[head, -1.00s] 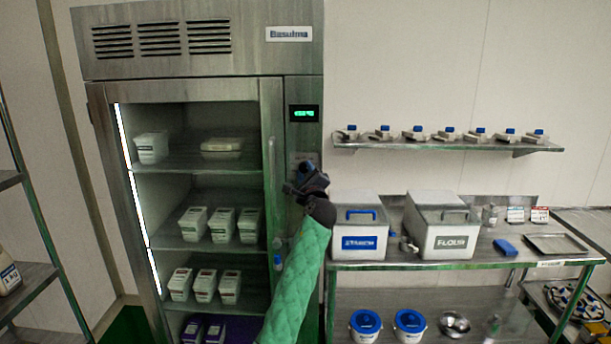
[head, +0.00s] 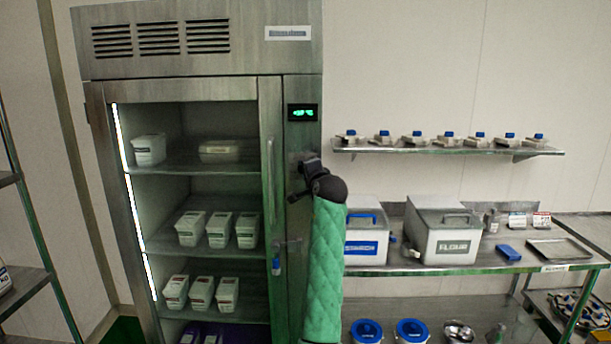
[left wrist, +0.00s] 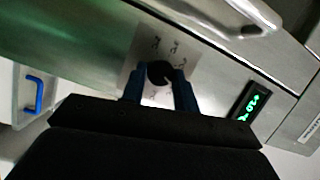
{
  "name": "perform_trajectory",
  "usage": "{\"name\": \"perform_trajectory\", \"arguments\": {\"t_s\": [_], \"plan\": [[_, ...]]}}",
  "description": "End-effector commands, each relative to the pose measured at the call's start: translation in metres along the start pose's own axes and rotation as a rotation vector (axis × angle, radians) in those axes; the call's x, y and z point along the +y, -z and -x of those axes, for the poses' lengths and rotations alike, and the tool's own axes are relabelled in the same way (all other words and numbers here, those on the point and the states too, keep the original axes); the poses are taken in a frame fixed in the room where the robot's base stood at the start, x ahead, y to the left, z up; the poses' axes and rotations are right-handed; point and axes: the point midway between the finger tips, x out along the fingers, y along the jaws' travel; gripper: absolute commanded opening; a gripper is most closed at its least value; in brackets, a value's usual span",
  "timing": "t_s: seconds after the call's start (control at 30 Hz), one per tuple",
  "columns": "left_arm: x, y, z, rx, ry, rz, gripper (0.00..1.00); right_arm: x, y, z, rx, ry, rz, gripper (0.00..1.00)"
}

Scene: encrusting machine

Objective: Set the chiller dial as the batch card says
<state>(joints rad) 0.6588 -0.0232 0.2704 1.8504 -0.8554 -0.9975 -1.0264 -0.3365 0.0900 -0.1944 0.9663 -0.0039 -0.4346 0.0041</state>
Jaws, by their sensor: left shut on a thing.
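The chiller dial (left wrist: 160,72) is a dark round knob on a pale square plate with small marks around it. The marks are too blurred to read. My left gripper (left wrist: 160,86) is shut on the dial, one blue finger on each side. In the head view my left gripper (head: 300,180) is at the chiller's right panel, below the green display (head: 303,112), and hides the dial. The display also shows in the left wrist view (left wrist: 254,103); its digits are unclear. Two small cards (head: 517,221) stand on the steel table, unreadable. My right gripper is not in view.
The chiller (head: 195,65) has a vertical handle (head: 270,195) left of my gripper and white tubs on its shelves. A steel table (head: 480,268) at the right holds the starch bin (head: 362,247) and flour bin (head: 445,240). A wall shelf (head: 450,150) hangs above.

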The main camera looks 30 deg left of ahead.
Motion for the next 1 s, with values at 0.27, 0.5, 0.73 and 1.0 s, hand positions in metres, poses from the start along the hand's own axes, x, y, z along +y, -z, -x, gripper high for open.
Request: {"name": "perform_trajectory", "arguments": {"t_s": [0.27,0.5,0.73,1.0], "plan": [[0.000,0.000,0.000,-0.014,-0.092,0.247,0.07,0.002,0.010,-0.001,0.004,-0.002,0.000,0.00],[-0.002,0.000,0.000,-0.026,-0.171,0.461,0.07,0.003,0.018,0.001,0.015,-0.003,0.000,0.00],[-0.003,-0.001,-0.001,-0.037,-0.243,0.662,0.07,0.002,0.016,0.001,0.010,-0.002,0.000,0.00],[-0.004,-0.002,-0.001,-0.048,-0.312,0.856,0.07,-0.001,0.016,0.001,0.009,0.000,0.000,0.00]]}}
